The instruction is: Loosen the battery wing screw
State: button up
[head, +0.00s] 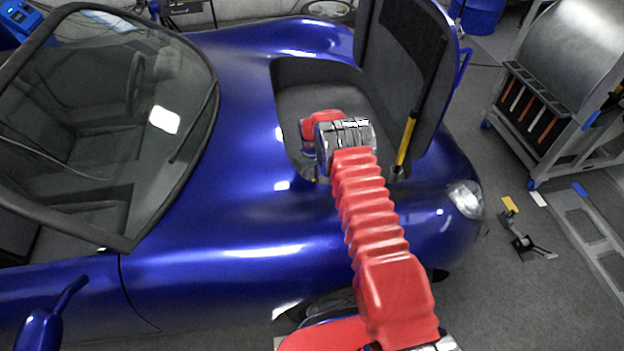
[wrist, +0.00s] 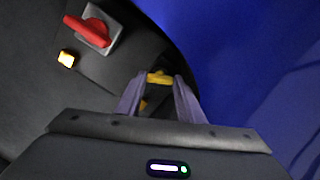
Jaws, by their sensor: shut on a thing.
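A yellow wing screw (wrist: 158,77) shows in the wrist view, in the dark compartment. My gripper (wrist: 160,83) is shut on it, with a fingertip on each side of its wing. A second bit of yellow shows lower between the fingers; I cannot tell what it is. In the head view my red-sleeved arm reaches into the open front compartment (head: 290,95) of the blue car. My wrist hides the gripper tips and the screw there. The battery itself cannot be made out in either view.
A red rotary switch (wrist: 90,30) on a grey plate and a small lit yellow block (wrist: 67,58) sit up-left of the screw. The raised lid (head: 400,60) stands close to my arm, with a yellow-and-black strut (head: 407,138). Blue bodywork (wrist: 225,50) lies to the right.

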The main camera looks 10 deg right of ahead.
aim_at(312, 181)
jog(key=n, duration=0.6)
jog(key=shift+w, duration=0.1)
jog(key=n, duration=0.6)
jog(key=shift+r, duration=0.1)
dwell(0.4)
jog(key=o, duration=1.1)
jog(key=shift+c, duration=0.2)
notch_tip(312, 181, up, 14)
jog(key=shift+f, duration=0.25)
